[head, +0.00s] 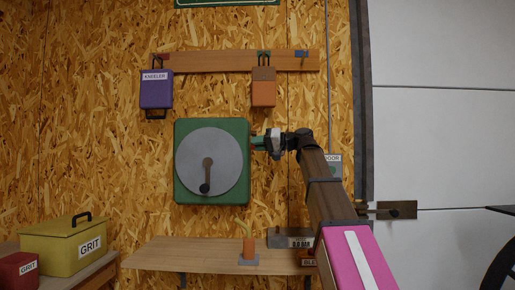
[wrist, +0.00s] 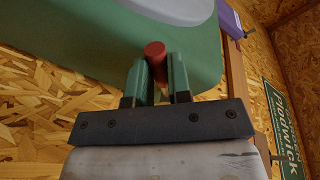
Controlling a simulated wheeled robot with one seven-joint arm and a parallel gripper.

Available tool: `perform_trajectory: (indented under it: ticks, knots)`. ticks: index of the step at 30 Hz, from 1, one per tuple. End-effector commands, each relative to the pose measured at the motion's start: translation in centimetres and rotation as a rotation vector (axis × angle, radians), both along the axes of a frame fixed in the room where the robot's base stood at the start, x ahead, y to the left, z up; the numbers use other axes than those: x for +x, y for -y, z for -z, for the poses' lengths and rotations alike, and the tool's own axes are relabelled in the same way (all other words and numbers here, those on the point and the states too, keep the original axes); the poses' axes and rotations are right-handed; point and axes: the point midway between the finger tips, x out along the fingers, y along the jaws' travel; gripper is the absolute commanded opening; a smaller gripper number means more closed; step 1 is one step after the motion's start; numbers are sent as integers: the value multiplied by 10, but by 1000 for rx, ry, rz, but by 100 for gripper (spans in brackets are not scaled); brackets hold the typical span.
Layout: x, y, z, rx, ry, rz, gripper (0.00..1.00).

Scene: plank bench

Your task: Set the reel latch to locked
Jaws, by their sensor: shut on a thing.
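The reel is a green box (head: 183,190) on the chipboard wall with a round grey disc (head: 230,155) and a dark crank handle on its front. It also shows at the top of the wrist view (wrist: 85,30). My gripper (head: 260,143) reaches the right side of the box from the right. In the wrist view its green fingers (wrist: 157,75) are shut around a red round-ended peg, the reel latch (wrist: 154,49), beside the green casing. The fingers hide the latch in the head view. No latch marking is readable, so I cannot tell its setting.
A purple KNEELER box (head: 156,92) and an orange box (head: 263,92) hang from a wooden rail above. A yellow GRIT box (head: 62,249) stands lower left. A white door (head: 440,140) is right.

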Motion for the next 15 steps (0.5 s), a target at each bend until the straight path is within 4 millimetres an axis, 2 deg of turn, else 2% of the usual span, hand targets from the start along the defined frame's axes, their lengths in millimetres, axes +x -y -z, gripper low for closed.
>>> perform_trajectory:
  ticks: [15]
  knots:
    - [-12,0,-30,15,-470,-1,0]
